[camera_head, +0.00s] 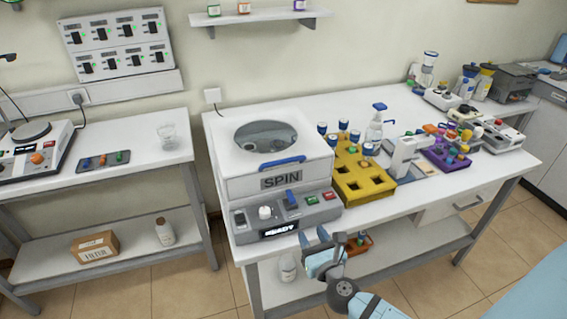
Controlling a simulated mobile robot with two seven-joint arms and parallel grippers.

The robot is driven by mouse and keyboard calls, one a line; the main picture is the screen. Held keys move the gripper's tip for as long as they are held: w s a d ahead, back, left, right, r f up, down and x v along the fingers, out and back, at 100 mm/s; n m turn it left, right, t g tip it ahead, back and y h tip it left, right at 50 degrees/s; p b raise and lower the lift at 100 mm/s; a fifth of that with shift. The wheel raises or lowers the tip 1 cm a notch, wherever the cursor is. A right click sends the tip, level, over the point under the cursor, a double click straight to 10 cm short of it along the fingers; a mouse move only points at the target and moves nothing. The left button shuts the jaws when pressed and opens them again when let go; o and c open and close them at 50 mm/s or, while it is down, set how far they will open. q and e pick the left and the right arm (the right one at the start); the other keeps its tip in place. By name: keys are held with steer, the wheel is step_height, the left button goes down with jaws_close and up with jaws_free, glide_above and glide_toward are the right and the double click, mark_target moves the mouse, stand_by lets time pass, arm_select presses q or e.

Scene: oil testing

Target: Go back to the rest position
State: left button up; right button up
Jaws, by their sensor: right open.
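My right gripper (313,237) is open, with nothing seen between its fingers. It is in front of the table's front edge, below the lower right of the spin machine (270,183), and appears apart from it. My right arm (372,305) comes in from the bottom, right of the middle. The spin machine is a white box with a round window on top, a blue handle and a display reading READY. My left gripper is not in view.
A yellow rack (362,188) with several blue-capped tubes stands right of the machine. A purple rack (447,160) and instruments are farther right. My gripper overlaps the view of the lower shelf (400,258). A left table (120,170) holds a hotplate and beaker.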

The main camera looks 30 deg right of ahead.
steer(key=s+a+f+m+g+y+p, duration=0.2)
steer(key=s+a+m, duration=0.4)
steer(key=m, duration=0.9)
steer(key=s+a+f+m+g+y+p, duration=0.2)
steer(key=s+a+f+m+g+y, duration=0.2)
steer(key=m, duration=1.1)
steer(key=s+a+f+y, duration=0.1)
steer(key=s+a+f, duration=0.1)
steer(key=s+a, duration=0.1)
steer(key=shift+a+g, duration=0.3)
steer(key=shift+a, duration=0.2)
steer(key=shift+s, duration=0.1)
steer(key=shift+c, duration=0.4)
